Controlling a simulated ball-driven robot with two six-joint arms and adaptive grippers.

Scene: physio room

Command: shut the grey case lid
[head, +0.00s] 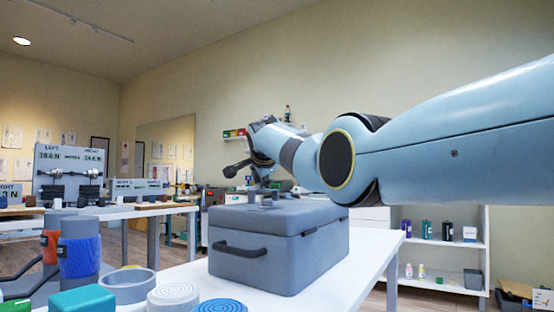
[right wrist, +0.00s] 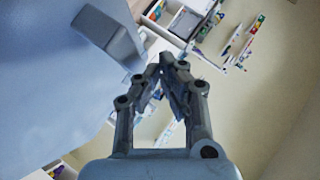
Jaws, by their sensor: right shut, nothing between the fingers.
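The grey case (head: 250,262) stands on the white table, with a dark handle on its front. Its lid (head: 300,212) lies level on the body, and I see no clear gap between them. A small grey fitting (head: 265,198) shows on top of the lid. My right arm reaches in from the right above the case. My right gripper (head: 236,169) is above the lid's far left part, its fingers together and empty. In the right wrist view the fingertips (right wrist: 170,60) meet beside a large blue-grey surface with a grey block (right wrist: 108,36). My left gripper is not in view.
A blue cylinder (head: 79,247), a grey ring (head: 127,286), a teal block (head: 82,302) and ribbed discs (head: 173,297) stand left of the case. The table (head: 365,262) is clear right of it. A white shelf (head: 450,262) with bottles stands behind.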

